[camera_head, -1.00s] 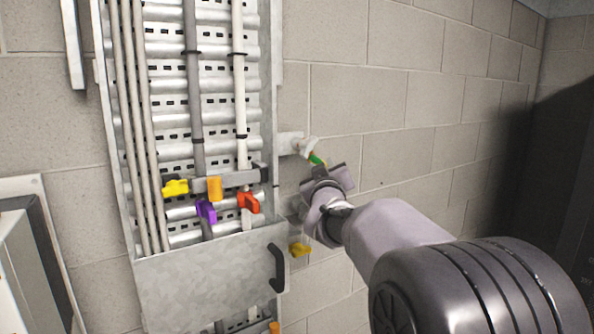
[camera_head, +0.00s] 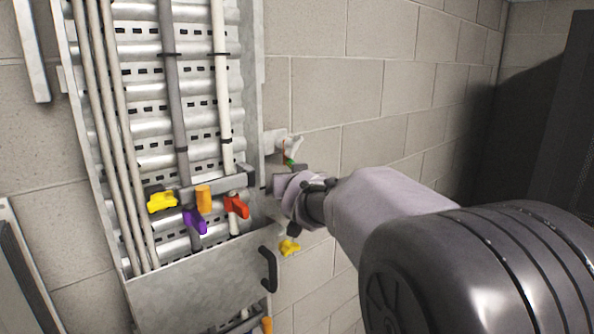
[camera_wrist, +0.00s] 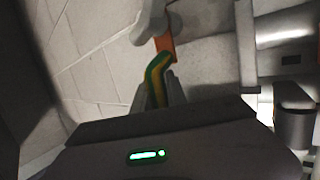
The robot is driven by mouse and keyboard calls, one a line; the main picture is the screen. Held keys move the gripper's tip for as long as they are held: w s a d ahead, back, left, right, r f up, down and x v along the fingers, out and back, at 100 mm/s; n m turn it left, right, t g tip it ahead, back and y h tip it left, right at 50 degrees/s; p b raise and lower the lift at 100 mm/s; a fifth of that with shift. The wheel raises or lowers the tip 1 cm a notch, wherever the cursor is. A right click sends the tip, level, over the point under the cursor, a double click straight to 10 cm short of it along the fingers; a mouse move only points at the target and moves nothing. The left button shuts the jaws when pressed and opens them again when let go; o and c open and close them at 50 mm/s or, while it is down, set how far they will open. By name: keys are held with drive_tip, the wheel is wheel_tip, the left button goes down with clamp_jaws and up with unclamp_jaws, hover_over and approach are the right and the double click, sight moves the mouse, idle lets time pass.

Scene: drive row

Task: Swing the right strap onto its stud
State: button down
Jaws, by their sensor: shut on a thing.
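The strap (camera_wrist: 157,75) is green and yellow with an orange-copper end piece (camera_wrist: 165,47). My gripper (camera_wrist: 160,92) is shut on the strap below its bend. In the head view the strap (camera_head: 289,161) is a small green piece just above my gripper (camera_head: 286,178), right of the cable tray. The end piece lies close to a white knob (camera_wrist: 154,22), which also shows in the head view (camera_head: 294,146) beside a grey bracket (camera_head: 275,140). I cannot tell whether they touch. No bare stud is clearly visible; my gripper hides the area behind it.
The metal cable tray (camera_head: 253,100) carries grey and white cables. A crossbar (camera_head: 232,187) has yellow (camera_head: 162,201), purple (camera_head: 194,221) and red (camera_head: 236,206) knobs. Below is a cover panel (camera_head: 200,295) with a black handle (camera_head: 268,270). Another yellow knob (camera_head: 289,247) sits below my gripper.

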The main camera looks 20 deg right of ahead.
idle(0.4)
drive_tip(key=c, duration=1.3)
unclamp_jaws()
drive_tip(key=p+v, duration=0.3)
drive_tip(key=v, duration=1.4)
drive_tip(key=shift+s+p, duration=0.2)
drive_tip(key=shift+p, duration=0.2)
